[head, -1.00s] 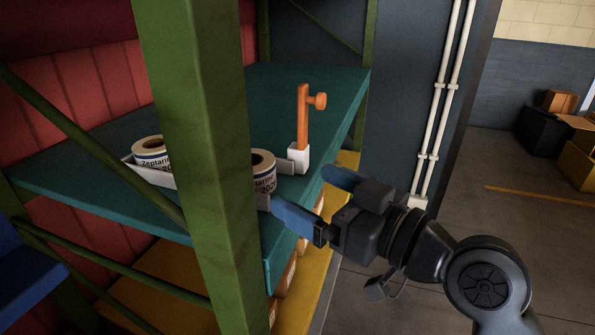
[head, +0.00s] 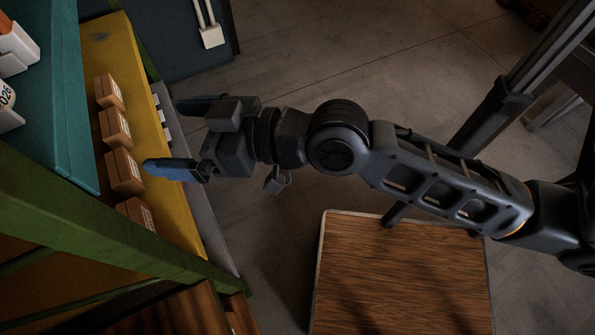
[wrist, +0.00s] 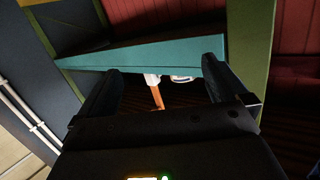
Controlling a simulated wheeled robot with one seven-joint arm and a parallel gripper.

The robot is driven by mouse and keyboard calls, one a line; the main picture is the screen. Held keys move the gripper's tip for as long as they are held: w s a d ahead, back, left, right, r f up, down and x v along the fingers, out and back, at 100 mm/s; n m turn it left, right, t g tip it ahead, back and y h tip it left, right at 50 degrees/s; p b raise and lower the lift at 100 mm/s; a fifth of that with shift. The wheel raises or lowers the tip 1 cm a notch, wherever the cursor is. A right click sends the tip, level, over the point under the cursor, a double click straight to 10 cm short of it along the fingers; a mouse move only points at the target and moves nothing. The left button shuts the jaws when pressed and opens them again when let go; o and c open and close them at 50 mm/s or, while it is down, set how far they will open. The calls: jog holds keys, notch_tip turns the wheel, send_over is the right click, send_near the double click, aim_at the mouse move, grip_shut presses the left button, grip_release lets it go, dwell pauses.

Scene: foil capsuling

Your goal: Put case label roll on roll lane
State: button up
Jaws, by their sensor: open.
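A case label roll (head: 6,95) is cut off by the left edge of the head view. Only a strip of its white side with printed black digits shows. It stands on the teal shelf (head: 70,120) between white pieces that look like parts of the roll lane (head: 8,120). In the wrist view a white and blue roll edge (wrist: 183,78) shows beside a white block (wrist: 152,79) with an orange post (wrist: 157,97). My gripper (head: 165,138) is open and empty, apart from the roll, to the right of the teal shelf. Its fingers also frame the wrist view (wrist: 163,68).
Several brown boxes (head: 117,128) stand on a yellow lower shelf (head: 165,150). A green rack beam (head: 110,220) crosses the lower left. A wood-topped table (head: 400,270) stands at lower right. Open floor (head: 270,225) lies between rack and table.

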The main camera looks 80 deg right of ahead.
jog(key=s+a+f, duration=0.1)
jog(key=s, duration=0.8)
jog(key=s+a+f+n+g, duration=0.1)
jog(key=s+a+f, duration=0.1)
jog(key=s, duration=0.8)
jog(key=shift+f, duration=0.1)
